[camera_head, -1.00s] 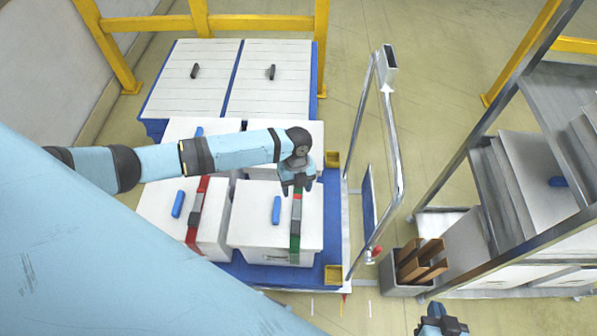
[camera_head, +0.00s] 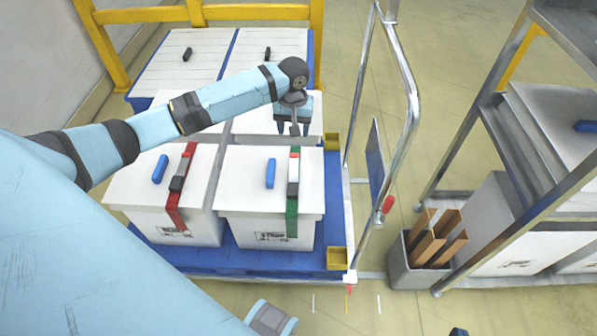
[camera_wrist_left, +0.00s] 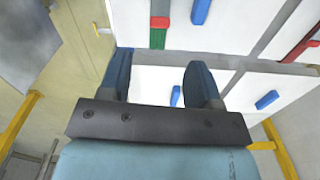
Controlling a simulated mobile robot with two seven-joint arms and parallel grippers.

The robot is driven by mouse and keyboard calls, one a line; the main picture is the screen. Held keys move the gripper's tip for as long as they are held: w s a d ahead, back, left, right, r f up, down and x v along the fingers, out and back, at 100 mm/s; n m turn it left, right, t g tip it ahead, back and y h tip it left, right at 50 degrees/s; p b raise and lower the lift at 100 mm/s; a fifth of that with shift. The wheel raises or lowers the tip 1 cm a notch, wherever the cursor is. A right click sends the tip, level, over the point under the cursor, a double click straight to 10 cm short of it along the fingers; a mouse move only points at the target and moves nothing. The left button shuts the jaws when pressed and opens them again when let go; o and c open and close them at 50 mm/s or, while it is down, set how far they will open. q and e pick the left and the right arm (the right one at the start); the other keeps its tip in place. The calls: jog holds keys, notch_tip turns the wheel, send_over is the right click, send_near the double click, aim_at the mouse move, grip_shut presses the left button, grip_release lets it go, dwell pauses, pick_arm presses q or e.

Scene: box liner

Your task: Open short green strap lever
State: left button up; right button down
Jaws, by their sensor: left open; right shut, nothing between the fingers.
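The green strap (camera_head: 292,218) runs over the lid and down the front of the front right white box (camera_head: 247,190). Its grey lever (camera_head: 293,172) lies on the lid with a small red part by it. In the left wrist view the green strap (camera_wrist_left: 158,38) shows at the top, with its red part. My left gripper (camera_head: 294,118) is beyond this box, above the white box behind it, apart from the strap. Its fingers are open and empty in the left wrist view (camera_wrist_left: 160,85). Only a dark tip of my right gripper (camera_head: 458,332) shows at the bottom edge, shut and away from the boxes.
A red strap (camera_head: 175,208) with a dark lever crosses the box on the left. Several white boxes stand on the blue pallet (camera_head: 337,200). A metal rail (camera_head: 405,100) stands to the right, then a grey bin (camera_head: 412,272) with brown pieces and a metal shelf (camera_head: 520,225).

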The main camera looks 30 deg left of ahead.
aim_at(294, 154)
pick_arm(q)
jog(key=shift+n, duration=0.6)
notch_tip(294, 154, down, 10)
jog(key=b, duration=0.3)
jog(key=shift+a+r, duration=0.1)
jog(key=shift+r, duration=0.05)
notch_tip(294, 154, down, 4)
jog(key=shift+b, duration=0.65)
pick_arm(e)
jog(key=a+r+t, duration=0.1)
jog(key=w+r+t+y, duration=0.1)
jog(key=shift+w+a+r+y, duration=0.2)
jog(key=shift+a+r+y, duration=0.1)
jog(key=shift+a, duration=0.1)
pick_arm(q)
grip_shut()
pick_arm(e)
jog(key=shift+f, duration=0.2)
